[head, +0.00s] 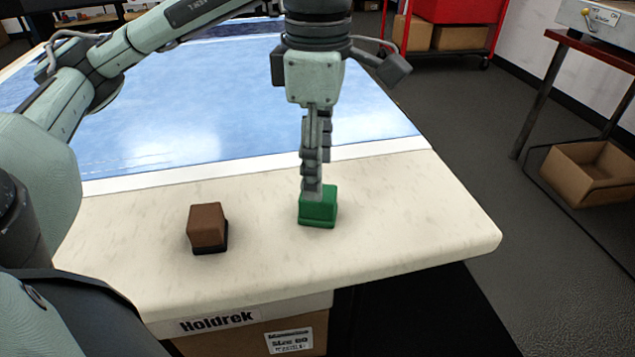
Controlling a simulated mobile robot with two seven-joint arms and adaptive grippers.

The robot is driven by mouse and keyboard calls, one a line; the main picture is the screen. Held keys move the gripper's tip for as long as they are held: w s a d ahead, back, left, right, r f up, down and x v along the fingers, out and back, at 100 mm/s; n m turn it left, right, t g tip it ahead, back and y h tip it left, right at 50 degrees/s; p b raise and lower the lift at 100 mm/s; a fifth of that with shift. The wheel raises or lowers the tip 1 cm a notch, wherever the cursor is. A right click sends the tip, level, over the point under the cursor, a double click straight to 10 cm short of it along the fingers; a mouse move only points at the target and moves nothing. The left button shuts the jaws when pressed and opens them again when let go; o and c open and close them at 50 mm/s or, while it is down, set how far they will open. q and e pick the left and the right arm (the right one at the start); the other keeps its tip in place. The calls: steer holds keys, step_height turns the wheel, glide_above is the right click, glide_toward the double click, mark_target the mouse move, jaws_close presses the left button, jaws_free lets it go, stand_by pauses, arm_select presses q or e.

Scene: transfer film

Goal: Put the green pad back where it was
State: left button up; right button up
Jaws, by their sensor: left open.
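A green pad (317,210), a small block, sits on the cream front strip of the table, right of the middle. My left gripper (313,188) points straight down over the green pad, with its fingertips at the pad's top and back side. Its jaws are open; the fingers line up one behind the other from here, so their gap is hard to see. Whether they touch the pad cannot be told. My right gripper is not in view.
A brown block with a dark base (207,228) stands left of the green pad. The cream tabletop (420,225) is clear to the right, up to its rounded corner. A blue glossy sheet (220,110) covers the area behind. Cardboard boxes (590,172) stand off the table at right.

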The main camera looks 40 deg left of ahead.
arm_select(q)
step_height(320, 180, up, 7)
steer(key=p, duration=0.1)
steer(key=shift+f+p, duration=0.15)
steer(key=shift+p, duration=0.25)
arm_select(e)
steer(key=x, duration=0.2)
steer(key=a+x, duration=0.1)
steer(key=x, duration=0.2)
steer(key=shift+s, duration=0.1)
